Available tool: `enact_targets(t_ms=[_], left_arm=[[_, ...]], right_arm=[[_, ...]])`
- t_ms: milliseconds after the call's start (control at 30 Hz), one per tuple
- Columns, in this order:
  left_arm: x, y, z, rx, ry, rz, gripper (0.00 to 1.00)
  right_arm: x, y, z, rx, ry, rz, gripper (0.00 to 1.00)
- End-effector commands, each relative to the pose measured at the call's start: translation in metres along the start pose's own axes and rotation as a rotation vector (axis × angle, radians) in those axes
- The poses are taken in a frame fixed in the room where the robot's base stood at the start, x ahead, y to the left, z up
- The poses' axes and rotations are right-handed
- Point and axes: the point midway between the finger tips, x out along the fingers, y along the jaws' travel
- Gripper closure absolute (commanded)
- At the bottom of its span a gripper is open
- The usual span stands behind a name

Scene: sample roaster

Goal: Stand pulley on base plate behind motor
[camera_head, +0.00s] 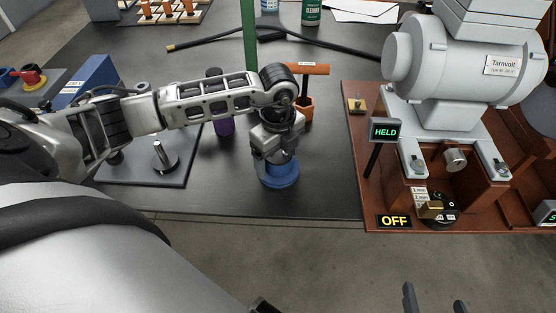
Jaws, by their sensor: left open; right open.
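The grey motor (462,62), labelled Tarnvolt, sits on the reddish-brown base plate (352,142) at the right. My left gripper (277,160) points down over a blue round piece (281,178) on the dark table; the jaws are open and hide its top. I cannot tell whether it is the pulley, or whether the fingers touch it. My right gripper (435,303) is open and empty at the bottom edge, in front of the table; only its fingertips show. The area behind the motor is mostly hidden by the motor.
A HELD display (384,130) and an OFF sign (394,221) stand at the base plate's left front. An orange-handled tool (304,105), a purple item (223,127), a green upright (250,45) and a grey plate with a peg (140,172) surround my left arm. A black cable (330,45) crosses behind.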

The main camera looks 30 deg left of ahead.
Motion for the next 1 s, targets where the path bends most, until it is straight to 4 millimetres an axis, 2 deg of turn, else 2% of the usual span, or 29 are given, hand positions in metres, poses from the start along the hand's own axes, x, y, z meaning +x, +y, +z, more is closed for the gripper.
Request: enact_targets(t_ms=[200, 233, 400, 500, 800, 1000], left_arm=[[0.001, 0.0, 0.0, 0.001, 0.0, -0.001, 0.18], [0.001, 0.0, 0.0, 0.001, 0.0, -0.001, 0.21], [0.001, 0.0, 0.0, 0.001, 0.0, -0.001, 0.68], [-0.001, -0.002, 0.0, 0.001, 0.0, -0.005, 0.93], [-0.003, -0.002, 0.0, 0.0, 0.0, -0.006, 0.93], [-0.019, -0.002, 0.0, 0.001, -0.001, -0.009, 0.93]], right_arm=[[0.0, 0.0, 0.001, -0.001, -0.003, -0.001, 0.22], [0.0, 0.0, 0.001, -0.001, -0.003, -0.001, 0.22], [-0.001, 0.0, 0.001, -0.001, -0.003, -0.001, 0.22], [-0.001, -0.001, 0.001, -0.001, -0.003, -0.001, 0.22], [-0.001, -0.001, 0.001, -0.001, -0.003, -0.002, 0.22], [-0.002, -0.001, -0.001, -0.001, -0.003, -0.002, 0.22]])
